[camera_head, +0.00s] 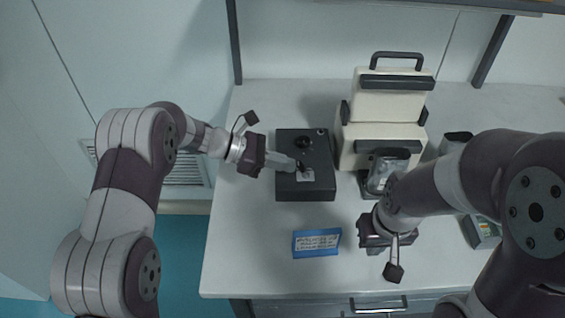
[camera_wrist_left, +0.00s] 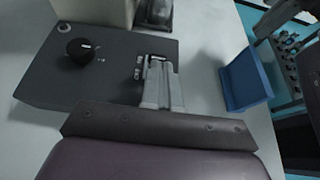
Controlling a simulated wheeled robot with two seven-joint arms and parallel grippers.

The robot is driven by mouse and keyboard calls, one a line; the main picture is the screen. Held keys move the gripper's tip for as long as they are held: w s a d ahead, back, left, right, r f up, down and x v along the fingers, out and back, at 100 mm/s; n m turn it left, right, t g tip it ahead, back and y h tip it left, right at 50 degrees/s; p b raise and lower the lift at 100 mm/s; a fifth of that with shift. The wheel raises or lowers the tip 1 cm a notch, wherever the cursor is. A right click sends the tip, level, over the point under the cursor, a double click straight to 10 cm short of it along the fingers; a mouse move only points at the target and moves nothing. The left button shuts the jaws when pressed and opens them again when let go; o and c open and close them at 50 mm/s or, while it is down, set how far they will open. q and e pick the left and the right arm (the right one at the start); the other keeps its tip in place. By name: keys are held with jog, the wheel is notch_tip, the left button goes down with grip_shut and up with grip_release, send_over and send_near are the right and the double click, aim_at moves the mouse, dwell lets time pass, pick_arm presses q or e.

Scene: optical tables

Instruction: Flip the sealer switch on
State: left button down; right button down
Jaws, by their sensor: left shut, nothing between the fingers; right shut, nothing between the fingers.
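The sealer control seems to be the dark grey box (camera_head: 306,190) on the white table, with a black knob (camera_head: 303,143) at its back and a small light label plate (camera_head: 305,176) nearer its front. My left gripper (camera_head: 298,166) is shut and empty, its fingertips over the box at the label plate. In the left wrist view the fingers (camera_wrist_left: 160,85) lie over the box's edge beside small white markings, and the knob (camera_wrist_left: 80,50) sits to their left. My right gripper (camera_head: 378,238) is shut and empty near the table's front.
A cream machine (camera_head: 390,105) with a black handle stands right of the box. A blue sign (camera_head: 317,243) stands in front of the box and also shows in the left wrist view (camera_wrist_left: 245,80). A grey-green device (camera_head: 482,232) lies at the right. The table's front left is clear.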

aim_at(299, 164)
pick_arm(q)
jog(key=shift+d+r+y+p, duration=0.55)
jog(key=shift+r+y+p, duration=0.25)
jog(key=shift+y, duration=0.4)
jog(key=shift+d+r+y+p, duration=0.2)
jog(key=shift+d+y+p, duration=0.3)
jog(key=shift+y, duration=0.4)
jog(key=shift+d, duration=0.65)
jog(key=shift+d+r, duration=0.1)
jog(key=shift+r, duration=0.15)
jog(key=shift+r+p, duration=0.35)
jog(key=shift+r, duration=0.4)
jog(key=shift+r, duration=0.1)
